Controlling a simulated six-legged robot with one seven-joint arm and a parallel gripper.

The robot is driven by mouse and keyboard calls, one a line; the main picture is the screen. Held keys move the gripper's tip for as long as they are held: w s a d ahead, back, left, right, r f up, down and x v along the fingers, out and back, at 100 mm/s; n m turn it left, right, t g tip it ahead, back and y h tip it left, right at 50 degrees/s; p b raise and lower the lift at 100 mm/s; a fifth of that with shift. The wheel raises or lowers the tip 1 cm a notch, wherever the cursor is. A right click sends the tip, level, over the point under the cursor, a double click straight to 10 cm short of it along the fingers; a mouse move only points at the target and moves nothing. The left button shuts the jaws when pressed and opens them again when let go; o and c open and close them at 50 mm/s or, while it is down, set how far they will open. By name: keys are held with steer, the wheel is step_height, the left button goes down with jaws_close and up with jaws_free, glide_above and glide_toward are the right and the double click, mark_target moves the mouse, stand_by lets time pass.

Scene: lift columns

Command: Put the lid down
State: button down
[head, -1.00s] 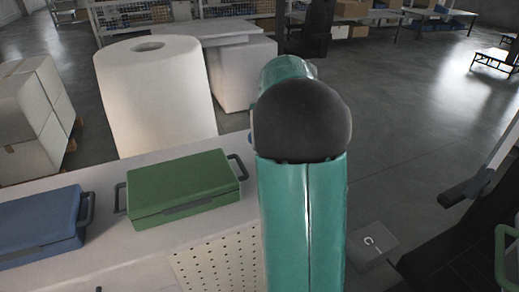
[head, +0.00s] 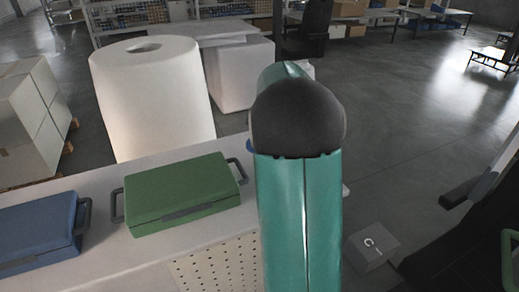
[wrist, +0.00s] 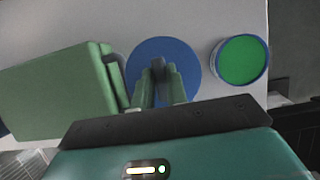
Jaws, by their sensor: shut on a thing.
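The blue round lid (wrist: 190,56) lies flat-on below my gripper in the wrist view. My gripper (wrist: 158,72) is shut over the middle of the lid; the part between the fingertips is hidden. A round blue-rimmed container (wrist: 266,62) with a green inside stands just right of the lid, apart from it in the picture. I cannot tell whether the lid touches the surface beneath. In the head view my arm hides the gripper and most of the lid.
A green case (head: 183,187) lies on the pale worktop (head: 120,262) left of the lid; it also shows close to my fingers in the wrist view (wrist: 60,95). A blue case (head: 38,232) lies farther left. A large white roll (head: 150,95) stands behind.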

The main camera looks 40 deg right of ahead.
steer(key=w+d+f, duration=0.2)
steer(key=w+f, duration=0.1)
steer(key=w+d+f, duration=0.3)
steer(key=w, duration=0.1)
steer(key=w+d+f, duration=0.3)
steer(key=shift+w, duration=0.15)
steer(key=shift+w+d+f, duration=0.1)
steer(key=shift+f, duration=0.85)
steer(key=shift+w+d+f, duration=0.1)
steer(key=shift+f, duration=0.85)
steer(key=shift+f, duration=0.2)
steer(key=c, duration=1.4)
jaws_free()
steer(key=shift+r, duration=0.1)
